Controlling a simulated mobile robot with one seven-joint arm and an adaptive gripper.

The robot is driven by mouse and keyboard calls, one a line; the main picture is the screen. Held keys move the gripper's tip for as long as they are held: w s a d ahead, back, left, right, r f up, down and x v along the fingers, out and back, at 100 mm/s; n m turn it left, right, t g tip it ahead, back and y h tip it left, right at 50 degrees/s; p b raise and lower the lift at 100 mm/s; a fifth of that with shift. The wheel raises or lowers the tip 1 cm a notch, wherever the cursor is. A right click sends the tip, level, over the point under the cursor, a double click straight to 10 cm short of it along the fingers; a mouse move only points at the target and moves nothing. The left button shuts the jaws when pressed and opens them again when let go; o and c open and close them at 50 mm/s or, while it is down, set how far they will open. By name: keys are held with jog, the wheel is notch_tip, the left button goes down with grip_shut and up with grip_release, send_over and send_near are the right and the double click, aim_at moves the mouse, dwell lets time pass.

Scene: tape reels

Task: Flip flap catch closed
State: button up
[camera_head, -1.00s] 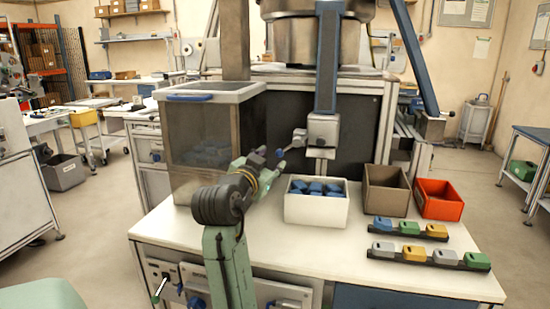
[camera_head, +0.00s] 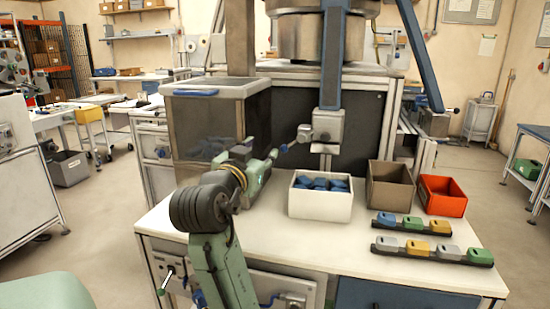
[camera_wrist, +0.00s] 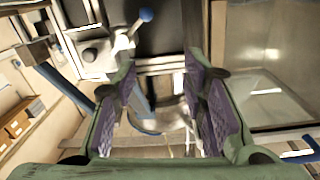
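A grey catch housing (camera_head: 327,125) sits on the blue upright above the bench. Its short lever with a blue ball knob (camera_head: 284,148) sticks out to the left and slants downward. In the wrist view the knob (camera_wrist: 146,15) shows at the top, beyond the fingers. My gripper (camera_head: 261,153) is just left of the knob in the head view and appears apart from it. In the wrist view my gripper (camera_wrist: 164,100) has its two purple-padded fingers wide apart, with nothing held between them. The flap itself I cannot clearly make out.
A clear-sided bin (camera_head: 205,125) stands close on the left of my gripper. A white box (camera_head: 320,207) with blue parts, a brown box (camera_head: 390,190) and a red box (camera_head: 441,197) stand to the right. Strips of coloured blocks (camera_head: 432,250) lie at the bench front.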

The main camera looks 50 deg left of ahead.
notch_tip(320, 180, up, 4)
jog(key=n+y, duration=0.2)
jog(key=n, duration=0.4)
jog(key=n+g+h+b, duration=0.1)
jog(key=n+h+b, duration=0.1)
jog(key=n, duration=1.3)
send_near(283, 150)
jog(key=p+x, duration=0.1)
jog(key=x, duration=0.8)
jog(key=shift+w+a, duration=0.15)
jog(key=shift+w, duration=0.2)
jog(key=shift+c, duration=0.3)
grip_shut()
